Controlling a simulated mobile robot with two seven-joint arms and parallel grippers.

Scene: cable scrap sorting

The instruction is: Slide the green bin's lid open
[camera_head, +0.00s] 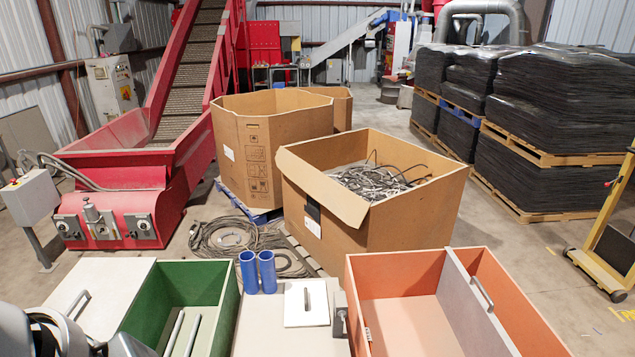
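The green bin (228,306) stands at the lower left, its inside exposed from above. A pale flat lid panel (112,284) with a grey bar handle (78,303) lies at its left, beside the exposed opening. Whether the panel covers more of the bin is unclear. Two slim light bars (174,334) lie inside the bin; I cannot tell what they are. Grey and dark parts of my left arm show in the bottom left corner, in front of the panel's near part. I can make out no fingertips of my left gripper. My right gripper is out of view.
Two blue cups (267,271) and a white plate with a handle (306,302) stand right of the green bin. An orange bin (398,276) with a grey handled panel (467,305) is further right. A cardboard box of cable scrap (410,222) stands behind.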

